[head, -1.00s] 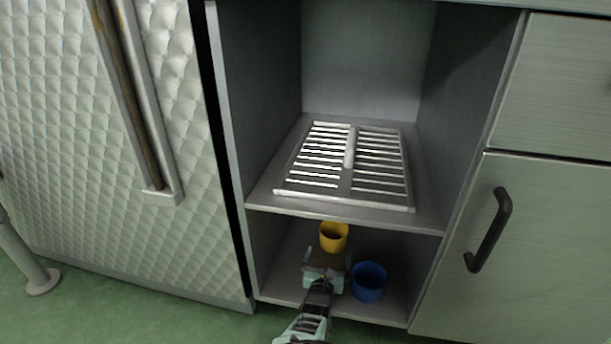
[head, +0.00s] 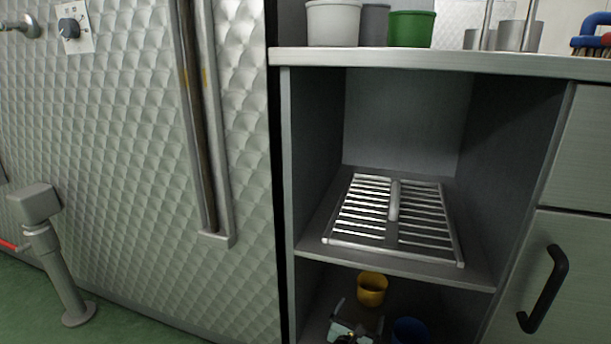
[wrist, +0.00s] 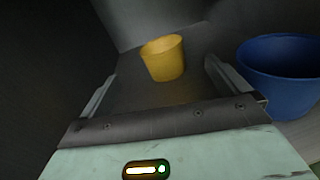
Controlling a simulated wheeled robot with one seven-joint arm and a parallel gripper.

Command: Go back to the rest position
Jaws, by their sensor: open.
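My gripper (head: 358,318) is at the lower compartment of the open cabinet, low in the head view. Its two fingers are apart with nothing between them. In the wrist view the open fingers (wrist: 158,88) point towards a yellow cup (wrist: 163,58), which stands upright farther back, beyond the fingertips. The yellow cup (head: 372,288) also shows in the head view. A blue cup (wrist: 280,75) stands to the right of the gripper, close beside the right finger; its top shows in the head view (head: 410,330).
A slatted metal rack (head: 350,239) lies on the cabinet shelf (head: 470,274) above my gripper. The cabinet's left wall (head: 287,180) and a black drawer handle (head: 546,290) flank the opening. Pots, including a green one (head: 411,30), stand on the counter (head: 430,62).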

